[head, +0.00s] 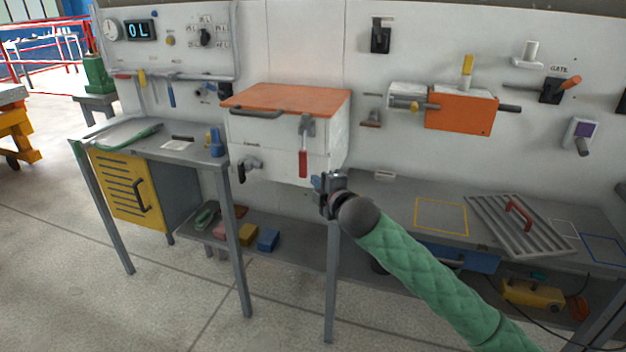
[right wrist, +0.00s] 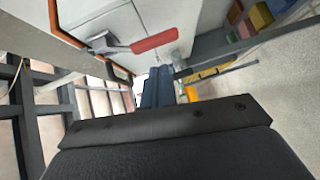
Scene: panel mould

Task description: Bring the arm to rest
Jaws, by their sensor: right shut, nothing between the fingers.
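My right gripper (head: 328,186) is shut and empty at the end of my green-sleeved right arm. It is in front of the bench, just below and right of the white box (head: 262,148) with the orange lid (head: 285,98). A red-handled lever (head: 303,160) hangs on that box, a little above and left of the gripper. The lever also shows in the right wrist view (right wrist: 153,41), with the blue fingers (right wrist: 156,85) of my right gripper close together below it. In the picture they look apart. My left gripper is in neither view.
A grey bench (head: 390,200) runs below the wall panel, with a grey slatted rack (head: 500,222) with a red handle on its right part. An orange box (head: 460,112) juts from the wall. A yellow cabinet (head: 128,188) stands left. The floor in front is clear.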

